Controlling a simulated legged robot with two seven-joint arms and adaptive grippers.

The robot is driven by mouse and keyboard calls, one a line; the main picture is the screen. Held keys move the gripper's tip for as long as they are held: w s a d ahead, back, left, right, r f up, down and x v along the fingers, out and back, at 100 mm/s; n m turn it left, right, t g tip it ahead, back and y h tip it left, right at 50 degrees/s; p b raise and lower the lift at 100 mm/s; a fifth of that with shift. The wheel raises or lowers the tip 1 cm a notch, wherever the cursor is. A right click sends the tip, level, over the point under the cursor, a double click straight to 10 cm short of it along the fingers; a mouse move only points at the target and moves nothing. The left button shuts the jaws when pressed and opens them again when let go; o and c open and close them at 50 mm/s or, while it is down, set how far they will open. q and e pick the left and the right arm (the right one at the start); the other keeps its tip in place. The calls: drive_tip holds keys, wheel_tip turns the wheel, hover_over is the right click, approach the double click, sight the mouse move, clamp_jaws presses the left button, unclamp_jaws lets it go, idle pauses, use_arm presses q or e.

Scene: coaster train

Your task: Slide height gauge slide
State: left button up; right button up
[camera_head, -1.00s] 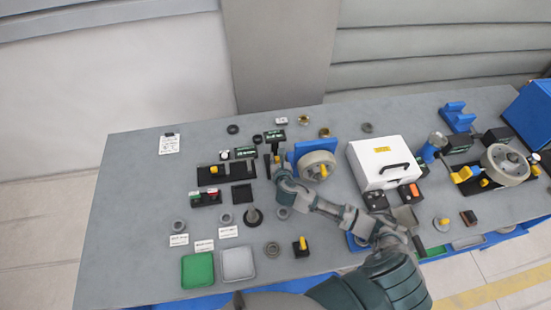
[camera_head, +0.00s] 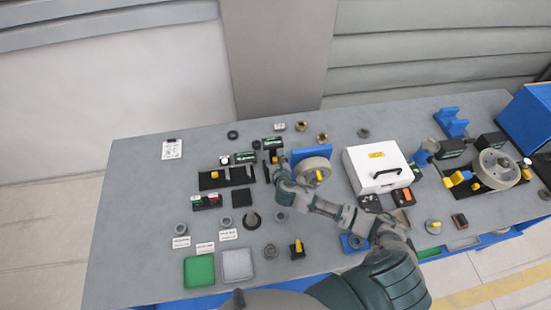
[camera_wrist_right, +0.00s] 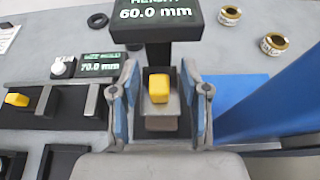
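The height gauge (camera_wrist_right: 152,22) stands ahead of my right gripper in the right wrist view, and its display reads 60.0 mm. Its slide carries a yellow block (camera_wrist_right: 158,88) in a grey holder. In the wrist view the two fingers of my right gripper (camera_wrist_right: 160,100) are spread on either side of the yellow block, with visible gaps. In the head view the gauge's dark display (camera_head: 273,142) is just beyond my right gripper (camera_head: 276,168), which hides much of the gauge's lower part. My left gripper is not in view.
A blue stand with a grey wheel (camera_head: 312,172) is close on the right of my right gripper. A second display reading 70.0 mm (camera_wrist_right: 101,66) and a black fixture with a yellow knob (camera_wrist_right: 18,100) are on the left. A white case (camera_head: 365,168) stands farther right.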

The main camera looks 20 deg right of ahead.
drive_tip(key=shift+a, duration=0.1)
drive_tip(key=shift+s+a, duration=0.1)
drive_tip(key=shift+s, duration=0.3)
drive_tip(key=v, duration=1.1)
